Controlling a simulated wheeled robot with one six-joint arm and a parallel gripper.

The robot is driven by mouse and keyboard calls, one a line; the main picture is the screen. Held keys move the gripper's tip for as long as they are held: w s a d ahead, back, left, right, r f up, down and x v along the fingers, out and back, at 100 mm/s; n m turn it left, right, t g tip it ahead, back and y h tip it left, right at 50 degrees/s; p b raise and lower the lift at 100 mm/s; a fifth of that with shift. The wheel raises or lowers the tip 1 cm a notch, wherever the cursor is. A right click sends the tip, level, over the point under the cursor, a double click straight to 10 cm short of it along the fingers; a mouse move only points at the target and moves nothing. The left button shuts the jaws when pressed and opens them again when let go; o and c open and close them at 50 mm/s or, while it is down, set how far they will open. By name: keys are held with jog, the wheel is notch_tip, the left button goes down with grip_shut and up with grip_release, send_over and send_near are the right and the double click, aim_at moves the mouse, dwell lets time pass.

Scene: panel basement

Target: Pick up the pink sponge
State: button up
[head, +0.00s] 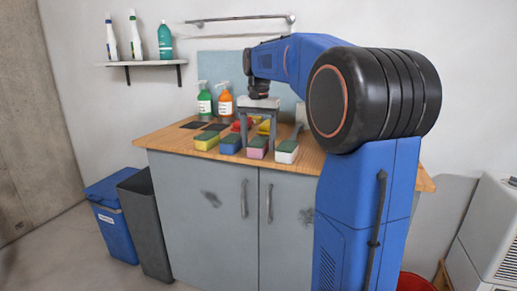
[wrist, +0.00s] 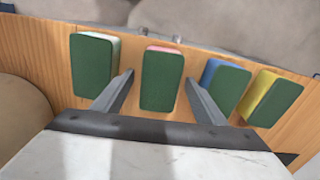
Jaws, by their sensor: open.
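The pink sponge (head: 257,151) has a dark green top and sits in the front row on the wooden counter, between a blue sponge (head: 230,146) and a white sponge (head: 286,153). In the wrist view the pink sponge (wrist: 161,80) shows mostly its green face, with a thin pink edge at the far end. My gripper (wrist: 158,83) is open, with one finger on each side of this sponge and visible gaps. In the head view my gripper (head: 257,130) points down over the counter, just behind the pink sponge. Whether the fingertips are level with the sponge is unclear.
A yellow sponge (head: 206,141) stands left of the blue one. Green (head: 205,105) and orange (head: 225,104) pump bottles stand behind, near dark flat pads. Red and yellow items behind my gripper are partly hidden. The counter's front edge (head: 225,157) is close to the sponges.

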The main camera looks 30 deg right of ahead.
aim_at(258, 141)
jog(key=shift+f, duration=0.4)
jog(key=c, duration=1.1)
jog(key=shift+r, duration=0.15)
notch_tip(258, 141, up, 10)
jog(key=shift+f, duration=0.1)
jog(key=shift+o, duration=0.3)
